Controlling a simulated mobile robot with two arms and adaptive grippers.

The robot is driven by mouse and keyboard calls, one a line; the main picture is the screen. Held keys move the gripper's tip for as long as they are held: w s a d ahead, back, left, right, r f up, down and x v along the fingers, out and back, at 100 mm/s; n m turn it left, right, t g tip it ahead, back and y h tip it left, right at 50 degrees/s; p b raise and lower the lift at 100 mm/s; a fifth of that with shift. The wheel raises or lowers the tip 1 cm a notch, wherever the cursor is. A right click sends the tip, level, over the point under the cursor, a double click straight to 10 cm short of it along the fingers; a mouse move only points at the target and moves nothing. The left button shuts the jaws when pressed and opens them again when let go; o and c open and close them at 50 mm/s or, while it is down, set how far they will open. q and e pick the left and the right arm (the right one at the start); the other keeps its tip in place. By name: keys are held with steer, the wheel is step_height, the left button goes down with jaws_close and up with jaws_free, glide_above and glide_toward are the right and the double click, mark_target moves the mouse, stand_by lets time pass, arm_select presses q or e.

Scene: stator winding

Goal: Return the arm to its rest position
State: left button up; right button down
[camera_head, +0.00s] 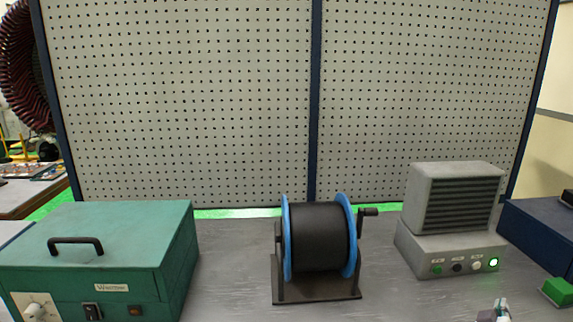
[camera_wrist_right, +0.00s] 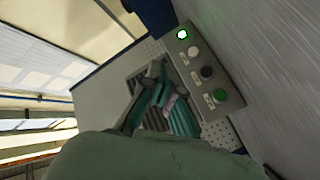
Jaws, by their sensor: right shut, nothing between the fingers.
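My right gripper (camera_head: 496,312) shows only as a small tip at the bottom edge of the head view, right of centre, in front of the grey control box. In the right wrist view its fingers (camera_wrist_right: 158,92) are together, with nothing held between them. They overlap the grey louvred unit in that picture. The rest of my right arm is out of the head view. My left gripper is not in view.
A grey louvred unit (camera_head: 455,197) sits on a control box (camera_head: 450,253) with a lit green button. A black spool (camera_head: 320,237) with blue flanges stands mid-bench. A green box (camera_head: 100,250) is at left. A pegboard (camera_head: 190,100) stands behind. Bench between spool and control box is clear.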

steer(key=s+d+r+n+h, duration=0.1)
steer(key=d+r+n+h, duration=0.1)
steer(key=d+r, duration=0.7)
steer(key=s+d+f+n+g+y, duration=0.1)
steer(key=s+d+f+g, duration=0.1)
steer(key=s+d+f, duration=0.5)
steer(key=s+d+f+n+g+y, duration=0.1)
steer(key=s+d+f+n+g, duration=0.15)
steer(key=f, duration=0.85)
steer(key=s+d+f+n+g+y, duration=0.1)
steer(key=s+d+f, duration=0.45)
steer(key=f, duration=0.35)
steer(key=s+d+f+g+y, duration=0.15)
steer(key=s+d+f, duration=0.35)
steer(key=s, duration=0.7)
steer(key=s+d+f+g+y, duration=0.1)
steer(key=s+d+f+g, duration=0.3)
steer(key=s, duration=0.9)
steer(key=s+a+f+m+y, duration=0.1)
steer(key=s+a+f+y, duration=0.15)
steer(key=a+f, duration=1)
steer(key=s+a+f+m+y, duration=0.15)
steer(key=s+a+f, duration=0.25)
steer(key=a+f, duration=0.8)
steer(key=s+a+f+y, duration=0.1)
steer(key=a+f+y, duration=0.1)
steer(key=a, duration=1.5)
steer(key=s+a+f+m+y, duration=0.1)
steer(key=a+f+y, duration=0.1)
steer(key=a, duration=1.6)
